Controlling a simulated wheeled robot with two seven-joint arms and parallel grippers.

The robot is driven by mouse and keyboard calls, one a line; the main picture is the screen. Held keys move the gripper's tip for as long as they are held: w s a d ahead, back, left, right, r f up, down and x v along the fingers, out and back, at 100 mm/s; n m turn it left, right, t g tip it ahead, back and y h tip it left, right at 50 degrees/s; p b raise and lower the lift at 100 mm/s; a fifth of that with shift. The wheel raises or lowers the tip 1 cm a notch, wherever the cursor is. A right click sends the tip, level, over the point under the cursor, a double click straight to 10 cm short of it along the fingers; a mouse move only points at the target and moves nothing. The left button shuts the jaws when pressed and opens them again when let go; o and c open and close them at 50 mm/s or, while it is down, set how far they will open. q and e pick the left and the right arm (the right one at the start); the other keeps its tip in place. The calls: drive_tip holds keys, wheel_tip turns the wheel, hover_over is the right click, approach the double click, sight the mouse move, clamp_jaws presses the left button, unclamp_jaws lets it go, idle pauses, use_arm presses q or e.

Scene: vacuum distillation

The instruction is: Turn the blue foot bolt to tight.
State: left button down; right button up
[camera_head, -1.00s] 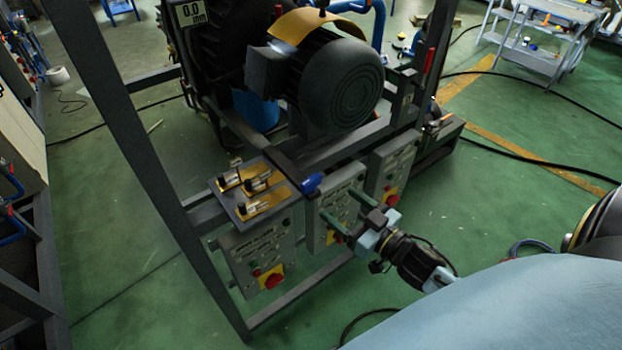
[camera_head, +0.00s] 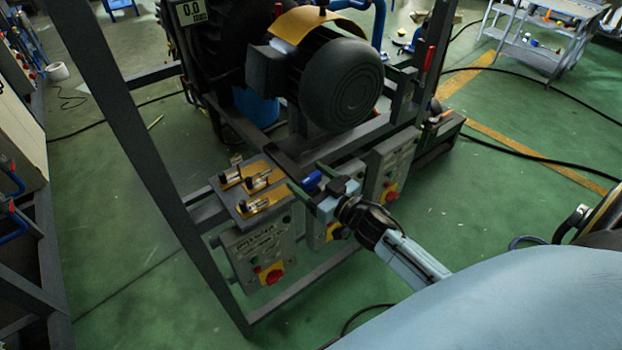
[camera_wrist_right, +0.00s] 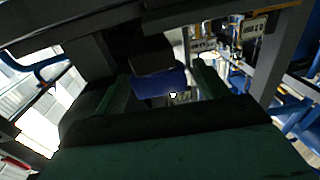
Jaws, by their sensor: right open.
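The blue foot bolt (camera_head: 312,181) sits at the front edge of the dark motor frame, below the motor. My right gripper (camera_head: 304,179) is open, with its two green fingers on either side of the bolt in the head view. In the right wrist view the blue bolt (camera_wrist_right: 160,83) shows between the two fingers, under a dark block. I cannot tell whether the fingers touch it. My left gripper is not in view.
The large dark motor (camera_head: 340,85) stands above and behind the bolt. A plate with several brass fittings (camera_head: 256,182) lies left of it. Control boxes with red knobs (camera_head: 273,275) hang below. A slanted grey post (camera_head: 150,170) stands at the left.

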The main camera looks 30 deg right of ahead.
drive_tip(key=c, duration=1)
drive_tip(key=shift+m+h, duration=0.7)
drive_tip(key=shift+h, duration=0.4)
drive_tip(key=o, duration=1)
drive_tip(key=shift+s, duration=0.1)
drive_tip(key=s+b, duration=0.1)
drive_tip(key=s, duration=1.2)
drive_tip(key=shift+d, duration=0.45)
